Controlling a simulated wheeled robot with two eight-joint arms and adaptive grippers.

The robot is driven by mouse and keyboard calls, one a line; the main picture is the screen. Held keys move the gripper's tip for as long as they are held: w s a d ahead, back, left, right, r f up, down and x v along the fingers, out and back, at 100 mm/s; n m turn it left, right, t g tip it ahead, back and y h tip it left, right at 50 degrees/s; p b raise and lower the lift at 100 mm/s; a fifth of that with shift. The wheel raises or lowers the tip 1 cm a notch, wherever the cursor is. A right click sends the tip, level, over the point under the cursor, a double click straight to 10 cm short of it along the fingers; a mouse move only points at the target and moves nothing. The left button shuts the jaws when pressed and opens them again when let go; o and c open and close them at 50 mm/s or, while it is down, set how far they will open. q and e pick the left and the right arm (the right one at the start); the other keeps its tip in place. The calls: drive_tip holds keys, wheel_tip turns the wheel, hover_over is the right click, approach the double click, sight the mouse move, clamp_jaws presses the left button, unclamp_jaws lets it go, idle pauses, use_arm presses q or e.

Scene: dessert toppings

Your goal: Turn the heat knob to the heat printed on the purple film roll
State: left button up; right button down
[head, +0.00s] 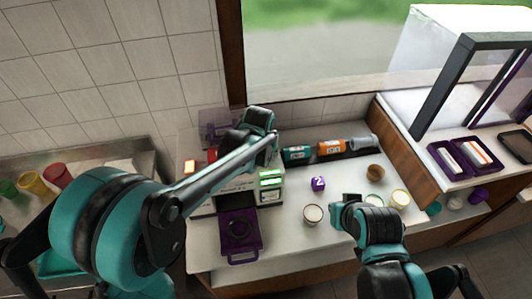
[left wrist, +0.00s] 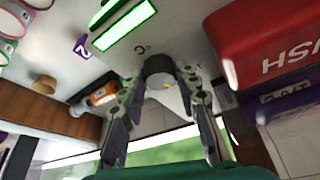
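The heat knob (left wrist: 160,66) is a dark grey cylinder on the machine's pale panel in the left wrist view. My left gripper (left wrist: 163,80) has its fingertips on either side of it; whether they press on it is unclear. In the head view my left gripper (head: 262,125) is over the machine and hides the knob. A small purple block with a white 2 (head: 318,183) stands on the counter; it also shows in the left wrist view (left wrist: 82,47). I cannot make out a purple film roll's print. My right gripper (head: 345,206) is over the counter, its fingers unclear.
Teal (head: 296,153) and orange (head: 331,146) rolls lie along the back wall. Green-lit displays (head: 270,180) and a purple tray (head: 239,239) are on the machine. Cups (head: 313,214) stand near my right gripper.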

use_arm(q)
drive_tip(key=shift+a+m+h, duration=0.1)
drive_tip(key=shift+m+h, duration=0.2)
drive_tip(key=shift+m, duration=0.5)
drive_tip(key=m+g+h, duration=0.1)
drive_tip(key=m, duration=0.2)
drive_tip(key=shift+b, duration=0.4)
drive_tip(key=o, duration=1.2)
drive_tip(key=shift+c, duration=0.2)
drive_tip(key=shift+r, duration=0.15)
drive_tip(key=v, duration=1.1)
drive_tip(key=shift+s+a+r, duration=0.2)
drive_tip(key=shift+r, duration=0.1)
